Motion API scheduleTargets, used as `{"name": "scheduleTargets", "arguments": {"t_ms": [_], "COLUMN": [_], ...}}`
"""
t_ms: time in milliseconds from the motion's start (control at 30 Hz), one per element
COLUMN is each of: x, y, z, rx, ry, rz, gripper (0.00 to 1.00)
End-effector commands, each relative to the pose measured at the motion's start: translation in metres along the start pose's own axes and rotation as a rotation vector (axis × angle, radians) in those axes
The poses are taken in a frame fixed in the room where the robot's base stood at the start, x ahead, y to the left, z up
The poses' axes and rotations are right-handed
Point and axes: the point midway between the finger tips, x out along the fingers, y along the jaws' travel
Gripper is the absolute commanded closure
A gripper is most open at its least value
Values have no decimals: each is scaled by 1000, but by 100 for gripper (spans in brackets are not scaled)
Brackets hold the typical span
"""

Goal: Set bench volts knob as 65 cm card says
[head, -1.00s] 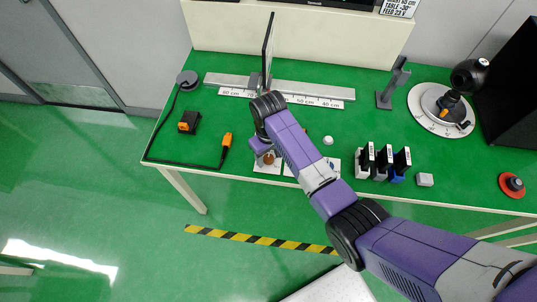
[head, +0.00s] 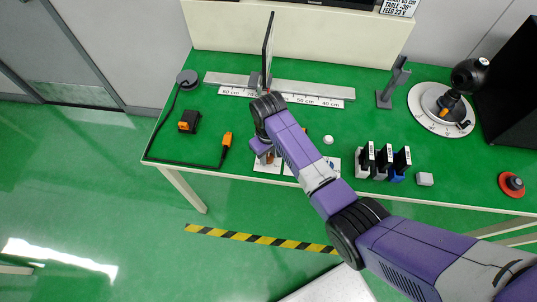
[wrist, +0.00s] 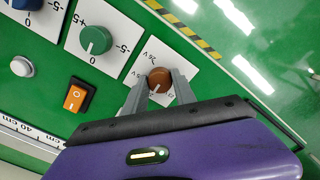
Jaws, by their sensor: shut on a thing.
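The volts knob (wrist: 159,78) is brown and round, on a white plate (wrist: 185,73) with V markings. In the wrist view my gripper (wrist: 157,86) has its two grey fingers around this knob, shut on it. The fingers and gripper body hide part of the dial, so I cannot tell the setting. In the head view my gripper (head: 266,153) is at the bench's front edge, and my arm covers much of it. The card (head: 399,7) is at the top; its lines read "TABLE -30°" and "FEED 23 V", with a cut-off line above.
A green knob (wrist: 95,40) and an orange rocker switch (wrist: 76,97) are beside the volts plate. A ruled rail (head: 310,92) with an upright panel (head: 267,50) lies behind. Several labelled black plugs (head: 383,158) stand right of my arm. A cable with an orange connector (head: 227,140) lies left.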

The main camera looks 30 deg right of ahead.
Motion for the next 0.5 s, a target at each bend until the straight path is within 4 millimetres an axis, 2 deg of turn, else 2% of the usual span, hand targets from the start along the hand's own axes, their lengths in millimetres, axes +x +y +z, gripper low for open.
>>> {"name": "scheduleTargets", "arguments": {"t_ms": [267,500], "x": [0,0], "y": [0,0], "z": [0,0], "rx": [-178,-402], "ry": [0,0], "rz": [1,0], "gripper": [100,100]}}
